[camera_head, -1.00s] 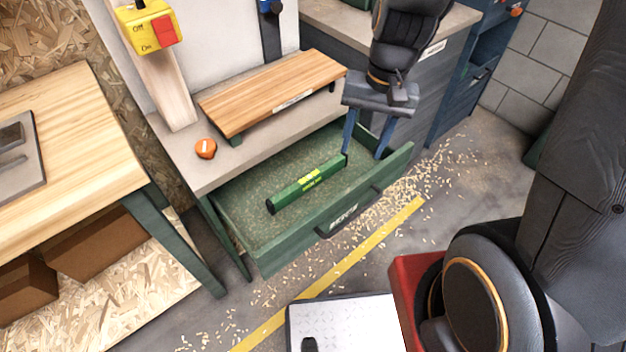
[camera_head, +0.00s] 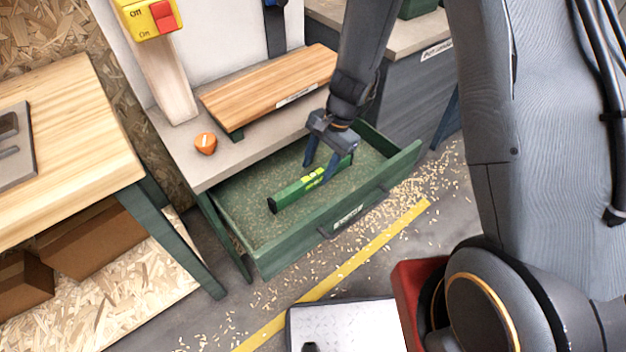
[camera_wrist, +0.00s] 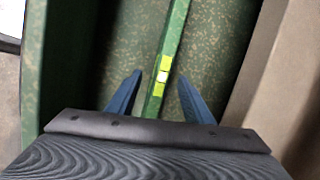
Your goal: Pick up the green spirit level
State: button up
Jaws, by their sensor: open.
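The green spirit level (camera_head: 290,194) lies in the open green drawer (camera_head: 250,222), with yellow-green vials near its middle. My gripper (camera_head: 320,172) is over the level, its two blue fingers apart on either side of it near the vials. In the wrist view the level (camera_wrist: 175,45) runs lengthwise between the open fingers of my gripper (camera_wrist: 157,92). I see no finger pressing on it. The far end of the level is partly hidden by my gripper in the head view.
A wooden board (camera_head: 265,88) on a grey worktop (camera_head: 185,160) stands behind the drawer, beside an orange object (camera_head: 205,143). The drawer's front wall (camera_head: 345,215) bounds the near side. A wooden workbench (camera_head: 70,150) stands at the left.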

aim_at(314, 175)
jog(key=x, duration=0.4)
grip_shut()
